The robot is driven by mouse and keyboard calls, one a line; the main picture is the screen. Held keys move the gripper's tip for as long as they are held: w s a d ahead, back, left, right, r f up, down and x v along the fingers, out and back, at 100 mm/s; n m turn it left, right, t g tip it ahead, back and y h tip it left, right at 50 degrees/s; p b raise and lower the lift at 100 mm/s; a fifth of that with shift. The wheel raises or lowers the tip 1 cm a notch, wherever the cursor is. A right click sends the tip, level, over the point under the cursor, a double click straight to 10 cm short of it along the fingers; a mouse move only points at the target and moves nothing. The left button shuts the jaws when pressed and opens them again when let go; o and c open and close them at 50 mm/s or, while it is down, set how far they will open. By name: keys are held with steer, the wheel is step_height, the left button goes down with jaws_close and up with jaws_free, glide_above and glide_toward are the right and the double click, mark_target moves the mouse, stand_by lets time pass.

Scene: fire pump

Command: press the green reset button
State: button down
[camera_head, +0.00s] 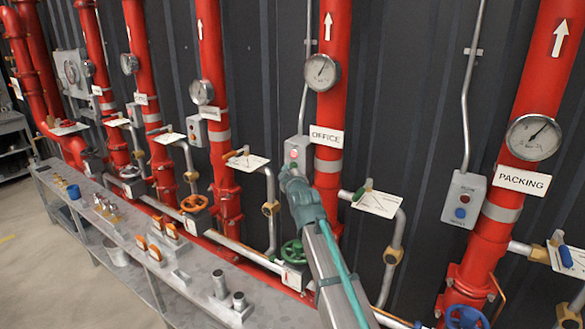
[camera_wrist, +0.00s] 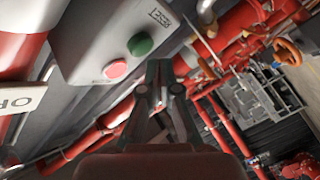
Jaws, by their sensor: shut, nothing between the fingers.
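The green reset button (camera_wrist: 141,44) sits on a grey control box (camera_wrist: 150,18) beside a "RESET" label in the wrist view. A lit pink-red light (camera_wrist: 116,69) is next to it on the same box. In the head view the box (camera_head: 297,150) is on the wall left of the OFFICE pipe, with its red light (camera_head: 293,153) showing; its lower part is hidden behind my gripper (camera_head: 287,169). My gripper (camera_wrist: 159,72) is shut and empty. In the wrist view its fingertips are just right of and below the green button; I cannot tell whether they touch the box.
A red pipe (camera_head: 333,108) with an OFFICE sign (camera_head: 326,137) stands right beside the box. A second box (camera_head: 464,199) with a blue button is by the PACKING pipe. A metal bench (camera_head: 100,229) with fittings runs below. A green valve wheel (camera_head: 292,250) is near my arm.

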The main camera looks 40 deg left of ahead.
steer(key=shift+w, duration=0.15)
steer(key=shift+w+b, duration=0.3)
steer(key=shift+b, duration=0.05)
steer(key=shift+w+b, duration=0.4)
steer(key=shift+w, duration=0.1)
stand_by(0.7)
steer(key=shift+s, duration=0.95)
steer(key=shift+s, duration=0.1)
steer(key=shift+s+d+b, duration=0.2)
steer(key=shift+s+b, duration=0.4)
steer(key=shift+s, duration=1.8)
